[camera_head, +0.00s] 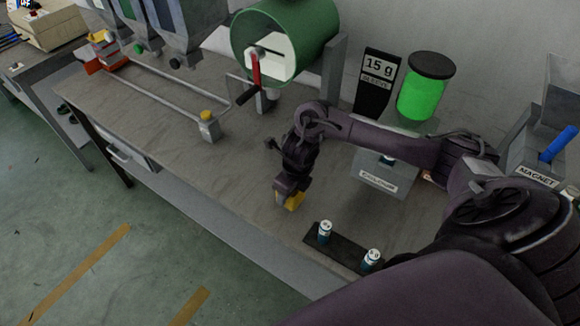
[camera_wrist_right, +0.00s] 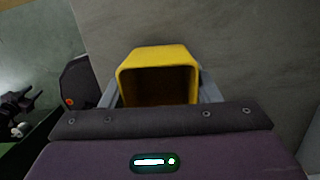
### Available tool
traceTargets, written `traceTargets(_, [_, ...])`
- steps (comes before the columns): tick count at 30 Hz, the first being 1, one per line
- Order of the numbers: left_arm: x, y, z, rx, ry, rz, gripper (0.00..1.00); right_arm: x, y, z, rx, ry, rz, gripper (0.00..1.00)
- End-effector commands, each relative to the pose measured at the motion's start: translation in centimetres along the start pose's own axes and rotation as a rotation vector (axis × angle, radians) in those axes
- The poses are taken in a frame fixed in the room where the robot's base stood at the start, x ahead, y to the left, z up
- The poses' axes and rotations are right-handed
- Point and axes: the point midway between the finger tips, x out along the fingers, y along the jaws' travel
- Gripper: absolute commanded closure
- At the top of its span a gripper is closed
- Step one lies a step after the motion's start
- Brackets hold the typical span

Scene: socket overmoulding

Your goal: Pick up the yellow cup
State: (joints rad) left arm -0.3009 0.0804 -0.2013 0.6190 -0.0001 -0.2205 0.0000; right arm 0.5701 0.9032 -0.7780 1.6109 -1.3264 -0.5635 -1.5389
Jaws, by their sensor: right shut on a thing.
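My right gripper (camera_head: 290,193) reaches down over the front part of the bench and is shut on the yellow cup (camera_head: 295,202). In the right wrist view the yellow cup (camera_wrist_right: 158,62) sits between the two grey fingers, its squarish open mouth facing the camera and its inside dark. The right gripper's dark palm edge (camera_wrist_right: 160,120) hides the near part of the cup. I cannot tell whether the cup touches the bench top. My left gripper does not show in the head view.
A dark holder (camera_head: 345,252) with two small cylinders stands close to the right of the gripper. A yellow-topped block (camera_head: 208,118) ends the rails behind left. A green drum (camera_head: 285,40), a 15 g sign (camera_head: 376,80) and a green jar (camera_head: 425,90) stand behind.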

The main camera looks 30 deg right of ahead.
Motion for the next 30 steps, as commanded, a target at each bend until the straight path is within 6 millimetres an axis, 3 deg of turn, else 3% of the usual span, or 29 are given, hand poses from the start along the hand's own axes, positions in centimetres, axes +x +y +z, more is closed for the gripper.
traceTargets(3, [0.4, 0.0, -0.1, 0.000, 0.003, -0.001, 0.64, -3.0, -0.1, 0.7, -0.002, -0.009, -0.003, 0.66])
traceTargets(9, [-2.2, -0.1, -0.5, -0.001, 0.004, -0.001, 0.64, -9.5, -0.3, 1.6, -0.001, -0.006, -0.007, 0.66])
traceTargets(15, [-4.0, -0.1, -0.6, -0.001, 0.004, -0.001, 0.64, -13.7, -0.1, 2.2, -0.001, -0.006, -0.004, 0.66])
traceTargets(21, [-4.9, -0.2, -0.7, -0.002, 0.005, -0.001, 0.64, -16.0, -0.1, 2.5, 0.000, -0.003, -0.002, 0.66])
traceTargets(30, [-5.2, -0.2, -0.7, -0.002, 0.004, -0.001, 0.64, -16.8, 0.0, 2.5, 0.004, 0.000, 0.000, 0.66])
